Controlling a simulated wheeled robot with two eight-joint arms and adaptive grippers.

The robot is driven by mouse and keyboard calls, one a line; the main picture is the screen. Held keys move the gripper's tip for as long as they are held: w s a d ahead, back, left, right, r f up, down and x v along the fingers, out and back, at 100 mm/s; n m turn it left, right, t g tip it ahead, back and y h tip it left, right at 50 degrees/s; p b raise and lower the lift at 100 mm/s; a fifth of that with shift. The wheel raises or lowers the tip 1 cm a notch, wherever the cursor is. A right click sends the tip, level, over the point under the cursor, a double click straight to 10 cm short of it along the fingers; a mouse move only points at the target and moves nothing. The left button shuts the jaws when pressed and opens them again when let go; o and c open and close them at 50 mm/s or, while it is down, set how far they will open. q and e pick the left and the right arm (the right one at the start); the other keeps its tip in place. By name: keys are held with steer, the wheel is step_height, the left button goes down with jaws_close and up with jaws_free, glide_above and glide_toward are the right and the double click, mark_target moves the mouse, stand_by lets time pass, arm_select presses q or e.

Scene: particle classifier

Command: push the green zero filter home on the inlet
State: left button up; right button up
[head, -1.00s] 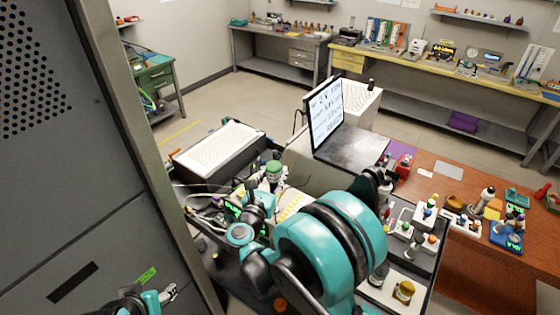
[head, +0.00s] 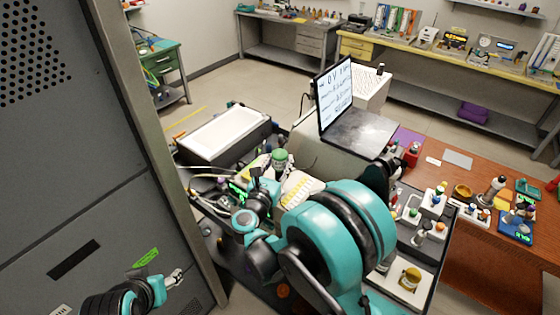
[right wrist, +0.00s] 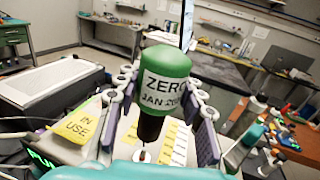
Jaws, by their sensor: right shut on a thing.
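The green zero filter (head: 279,157) shows in the head view beyond my right arm. In the right wrist view its green body (right wrist: 165,75), labelled ZERO, stands nearly upright between the fingers, with a black lower part beneath. My right gripper (right wrist: 160,108) is shut on it. A small pale metal tip (right wrist: 142,155) shows just below the black part; I cannot tell whether this is the inlet or how far the filter sits on it. My left gripper (head: 174,278) is at the lower left, away from the filter; its opening is unclear.
A yellow IN USE tag (right wrist: 80,122) lies left of the filter. A white-topped box (head: 225,135) and an upright screen (head: 334,98) stand behind. A tray with small bottles (head: 410,278) is on the right. A tall grey cabinet (head: 80,190) fills the left.

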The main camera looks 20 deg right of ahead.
mark_target(278, 179)
steer(key=shift+f+b, duration=0.8)
steer(key=shift+f, duration=0.4)
steer(key=shift+b, duration=0.55)
stand_by(0.8)
steer(key=shift+f, duration=0.1)
steer(key=shift+f+b, duration=0.35)
steer(key=shift+b, duration=0.15)
steer(key=shift+f+b, duration=1.3)
steer(key=shift+b, duration=0.05)
steer(key=o, duration=1.3)
